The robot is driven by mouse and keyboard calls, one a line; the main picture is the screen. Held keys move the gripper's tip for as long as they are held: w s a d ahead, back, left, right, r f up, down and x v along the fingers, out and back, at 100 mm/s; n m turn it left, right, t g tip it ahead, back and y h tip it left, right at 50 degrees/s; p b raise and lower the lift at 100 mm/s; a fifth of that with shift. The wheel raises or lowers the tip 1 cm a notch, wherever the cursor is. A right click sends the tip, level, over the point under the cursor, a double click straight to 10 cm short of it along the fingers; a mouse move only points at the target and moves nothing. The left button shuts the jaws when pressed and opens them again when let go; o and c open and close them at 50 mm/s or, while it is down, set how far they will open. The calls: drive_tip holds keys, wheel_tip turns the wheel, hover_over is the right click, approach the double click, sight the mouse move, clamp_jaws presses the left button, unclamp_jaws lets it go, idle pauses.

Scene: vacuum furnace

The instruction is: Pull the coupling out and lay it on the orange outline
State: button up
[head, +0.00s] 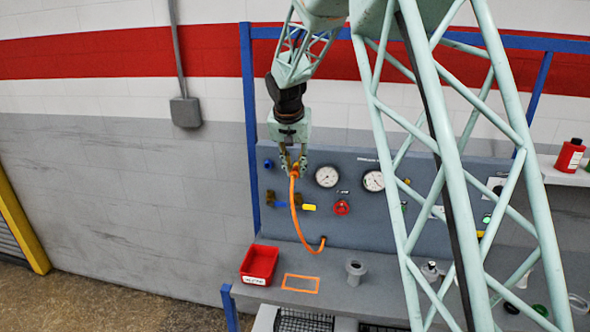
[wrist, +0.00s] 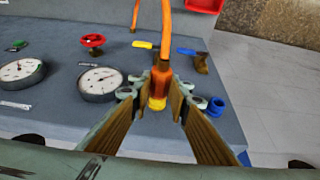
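The coupling (wrist: 160,80) is an orange-red fitting on the end of an orange hose (head: 303,232). In the wrist view its end meets a yellow part (wrist: 157,104) in front of the grey panel; I cannot tell how deeply it is seated. My gripper (head: 294,168) points down at the panel. Its two brown-padded fingers (wrist: 159,98) stand either side of the coupling, with a narrow gap visible on the left, so it looks open around it. The orange outline (head: 300,283) is an empty rectangle on the bench.
A red bin (head: 260,264) stands left of the outline, and a grey flanged piece (head: 355,271) right of it. Beside the coupling are a blue port (wrist: 215,107), a gauge (head: 327,177), and yellow (head: 309,207) and blue valve handles. A red handwheel (head: 341,207) sits lower right.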

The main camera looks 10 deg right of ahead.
drive_tip(key=shift+o, duration=1.2)
drive_tip(key=c, duration=0.3)
drive_tip(key=shift+s+a+b, duration=0.35)
drive_tip(key=shift+s+b, duration=0.15)
drive_tip(key=shift+s, duration=0.25)
drive_tip(key=shift+s+a+b, duration=0.3)
drive_tip(key=shift+s+b, duration=0.25)
drive_tip(key=shift+s, duration=0.25)
drive_tip(key=shift+s+a+b, duration=0.35)
drive_tip(key=shift+s+b, duration=0.15)
drive_tip(key=shift+s, duration=0.25)
drive_tip(key=shift+f, duration=0.15)
